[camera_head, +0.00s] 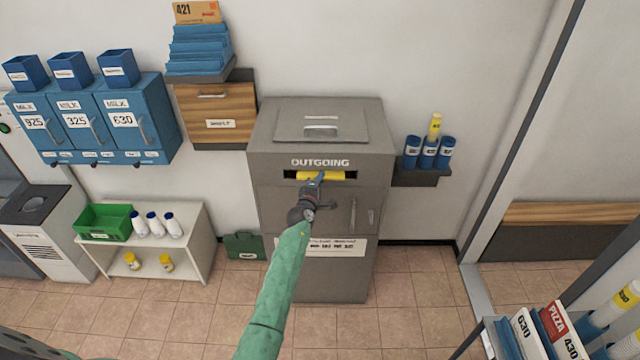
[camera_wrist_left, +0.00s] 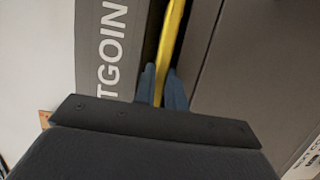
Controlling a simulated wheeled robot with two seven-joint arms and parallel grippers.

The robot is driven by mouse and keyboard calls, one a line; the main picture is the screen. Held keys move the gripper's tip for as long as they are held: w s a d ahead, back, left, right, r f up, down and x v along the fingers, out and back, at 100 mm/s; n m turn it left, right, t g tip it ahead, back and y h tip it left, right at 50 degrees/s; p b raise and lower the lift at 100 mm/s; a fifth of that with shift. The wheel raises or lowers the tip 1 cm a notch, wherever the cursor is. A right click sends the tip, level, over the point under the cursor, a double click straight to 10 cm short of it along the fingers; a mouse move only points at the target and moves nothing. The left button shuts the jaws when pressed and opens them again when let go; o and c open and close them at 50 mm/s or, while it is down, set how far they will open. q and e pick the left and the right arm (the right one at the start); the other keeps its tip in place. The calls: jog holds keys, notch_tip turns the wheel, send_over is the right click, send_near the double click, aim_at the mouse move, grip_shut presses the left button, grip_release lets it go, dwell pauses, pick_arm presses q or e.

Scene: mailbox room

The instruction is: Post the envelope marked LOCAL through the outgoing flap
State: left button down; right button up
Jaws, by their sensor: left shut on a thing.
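A yellow envelope (camera_head: 321,175) is at the slot of the grey outgoing box (camera_head: 265,215). No marking can be read on it. My left gripper (camera_head: 314,183) is shut on the envelope, just in front of the slot. In the left wrist view, the blue fingertips (camera_wrist_left: 162,85) pinch the yellow envelope (camera_wrist_left: 171,30) edge-on, and its far part reaches to the dark opening. How deep it sits in the slot cannot be told. The word OUTGOING stands above the slot. My right gripper is not in view.
Blue mailboxes (camera_head: 85,125) hang at the left above a white shelf (camera_head: 150,262) with a green tray (camera_head: 104,223). A small ledge (camera_head: 420,178) with blue cups is right of the box. A rack with labelled items (camera_head: 535,335) stands at the lower right.

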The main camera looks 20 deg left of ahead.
pick_arm(q)
jog(key=shift+w+a, duration=0.25)
jog(key=shift+w, duration=0.65)
jog(key=c, duration=1.4)
grip_release()
jog(key=shift+r, duration=0.1)
jog(key=shift+s, duration=0.1)
